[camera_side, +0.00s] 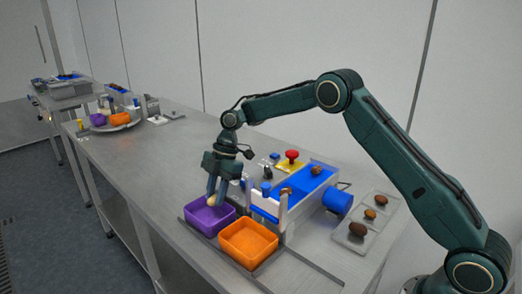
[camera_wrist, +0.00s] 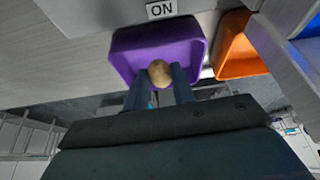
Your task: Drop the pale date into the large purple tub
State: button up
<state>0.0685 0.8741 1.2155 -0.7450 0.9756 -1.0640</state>
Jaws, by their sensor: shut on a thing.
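The pale date (camera_wrist: 160,72) is tan and rounded, held between the fingertips of my gripper (camera_wrist: 160,84). In the side view the date (camera_side: 212,202) shows at the lower ends of the fingers of my gripper (camera_side: 217,190). My gripper is shut on it and points down. The purple tub (camera_side: 200,222) is directly below, and the date appears over its opening near the back. In the wrist view the purple tub (camera_wrist: 125,48) lies behind the date. The tub's inside looks empty where it shows.
An orange tub (camera_side: 248,243) stands just right of the purple one; it also shows in the wrist view (camera_wrist: 235,50). Behind is a blue conveyor (camera_side: 308,185) with brown dates and a red button (camera_side: 292,155). A grey tray (camera_side: 350,238) with dates lies at right.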

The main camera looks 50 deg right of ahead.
jog(key=shift+f, duration=0.35)
jog(key=o, duration=0.8)
jog(key=shift+v, duration=3.75)
jog(key=shift+s+r, duration=0.1)
